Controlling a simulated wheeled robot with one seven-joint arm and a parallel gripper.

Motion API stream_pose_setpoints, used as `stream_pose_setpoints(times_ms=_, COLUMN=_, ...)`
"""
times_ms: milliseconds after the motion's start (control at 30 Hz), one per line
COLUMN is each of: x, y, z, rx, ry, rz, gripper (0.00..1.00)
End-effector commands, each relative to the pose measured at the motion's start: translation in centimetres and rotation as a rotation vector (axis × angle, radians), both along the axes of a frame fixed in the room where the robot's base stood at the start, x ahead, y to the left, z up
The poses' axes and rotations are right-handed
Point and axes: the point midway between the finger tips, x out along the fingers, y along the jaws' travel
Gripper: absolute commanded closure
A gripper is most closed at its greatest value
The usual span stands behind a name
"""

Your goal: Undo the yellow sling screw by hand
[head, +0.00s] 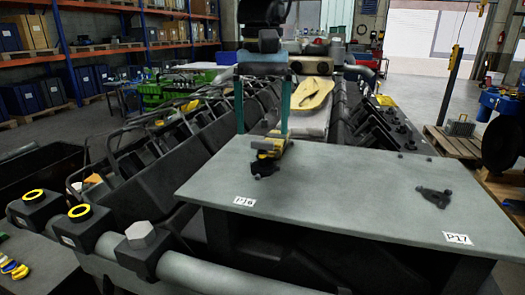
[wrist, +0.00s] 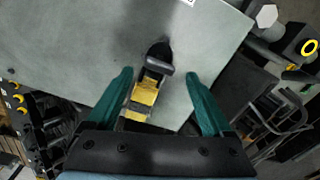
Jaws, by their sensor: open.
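The yellow sling screw (head: 270,146) stands on the grey plate near the label P16, at a dark bracket (head: 263,166). In the wrist view the yellow piece (wrist: 146,95) lies between my fingers, with a black rounded part beyond it and a grey part on its near side. My gripper (head: 262,134) is open, with one teal finger on each side of the screw. In the wrist view my gripper (wrist: 159,76) shows a gap on both sides of the yellow piece, and neither finger visibly touches it. The height between fingertips and screw is hard to judge.
The grey plate (head: 340,200) is mostly bare. A dark three-armed bracket (head: 434,196) lies near the label P17 (head: 457,238). A pipe with a hex-headed block (head: 141,236) and yellow-ringed blocks (head: 79,212) runs along the left front. Dark engine parts surround the plate.

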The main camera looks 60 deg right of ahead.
Motion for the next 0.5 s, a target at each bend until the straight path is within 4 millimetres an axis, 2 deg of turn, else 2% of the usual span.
stream_pose_setpoints(times_ms=500, x=0.0, y=0.0, z=-0.35, rx=-0.001, ry=0.001, rz=-0.755, gripper=0.15)
